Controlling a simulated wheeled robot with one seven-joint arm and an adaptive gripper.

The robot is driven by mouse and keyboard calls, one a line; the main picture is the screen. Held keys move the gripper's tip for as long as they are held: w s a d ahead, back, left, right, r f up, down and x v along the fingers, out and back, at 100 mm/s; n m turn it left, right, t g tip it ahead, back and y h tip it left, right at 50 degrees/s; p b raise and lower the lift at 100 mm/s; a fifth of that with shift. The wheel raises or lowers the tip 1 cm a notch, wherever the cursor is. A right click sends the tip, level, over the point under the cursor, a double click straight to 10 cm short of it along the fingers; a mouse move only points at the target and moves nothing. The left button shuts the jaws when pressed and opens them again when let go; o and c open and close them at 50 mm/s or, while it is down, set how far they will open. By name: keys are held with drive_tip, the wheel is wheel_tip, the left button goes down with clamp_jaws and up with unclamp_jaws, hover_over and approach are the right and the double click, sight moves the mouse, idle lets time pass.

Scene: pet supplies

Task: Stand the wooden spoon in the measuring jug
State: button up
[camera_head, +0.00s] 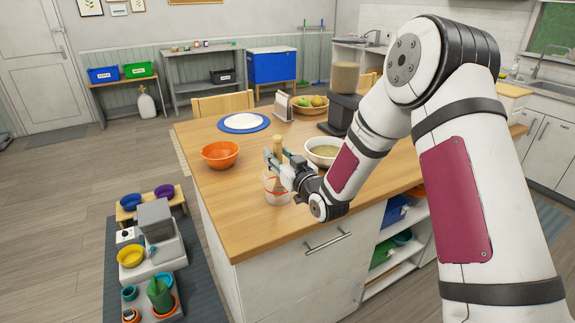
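The measuring jug (276,196) is clear with red markings and stands upright on the wooden table, near its front left edge. The wooden spoon (278,145) is upright over the jug, its pale handle rising above my gripper. Its lower part is largely hidden by my gripper, and something brownish shows at the jug's mouth. I cannot tell whether the spoon touches the jug's bottom. My gripper (277,162) is just above the jug, with its fingers around the handle and seemingly closed on it.
An orange bowl (221,154) is left of the jug. A white bowl (322,151) of food is close behind my wrist. A blue plate (244,122), a fruit basket (309,105) and a dark dispenser (341,114) stand farther back. The table's front right is clear.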

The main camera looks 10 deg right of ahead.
drive_tip(key=v, duration=1.2)
drive_tip(key=s+d+r+m+g+h, duration=0.2)
drive_tip(key=s+d+r+g+h, duration=0.45)
drive_tip(key=s+d+r, duration=0.35)
drive_tip(key=s+r+m+g, duration=0.1)
drive_tip(key=s+g, duration=0.4)
drive_tip(key=s, duration=1.9)
drive_tip(key=shift+s+a+r+m, duration=0.15)
drive_tip(key=shift+s+a+m, duration=0.1)
drive_tip(key=shift+a+m, duration=0.35)
drive_tip(key=shift+d+g, duration=0.15)
drive_tip(key=shift+g, duration=0.1)
